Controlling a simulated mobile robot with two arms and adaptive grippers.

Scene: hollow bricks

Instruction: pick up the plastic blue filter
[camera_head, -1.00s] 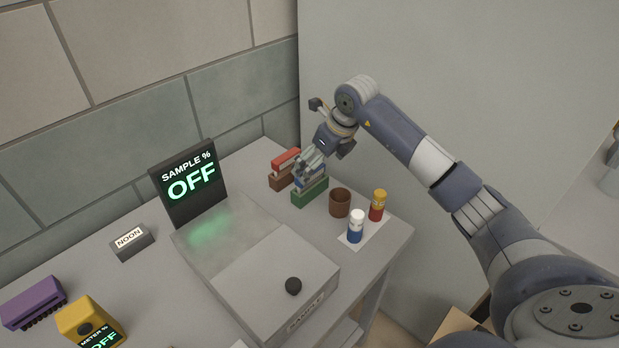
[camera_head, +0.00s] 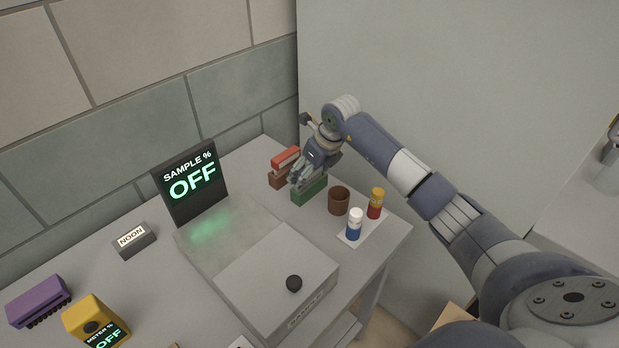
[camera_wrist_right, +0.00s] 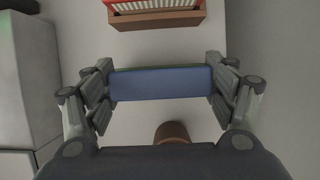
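The blue filter (camera_wrist_right: 160,83) shows in the right wrist view as a flat blue bar between the two fingers of my right gripper (camera_wrist_right: 161,78). Its ends lie very close to the finger pads; whether they touch is hard to tell. A thin green edge shows behind it. In the head view my right gripper (camera_head: 298,178), fingers pointing down, is at the green hollow brick (camera_head: 312,190), and the arm and fingers hide most of the filter. The fingers look spread open around the filter. My left gripper is not in view.
A brown brick with a red top (camera_head: 284,164) stands just left of the green one. A brown cup (camera_head: 339,200) and two small bottles, blue (camera_head: 354,226) and red (camera_head: 376,205), stand to the right. The sample machine (camera_head: 255,262) fills the table in front.

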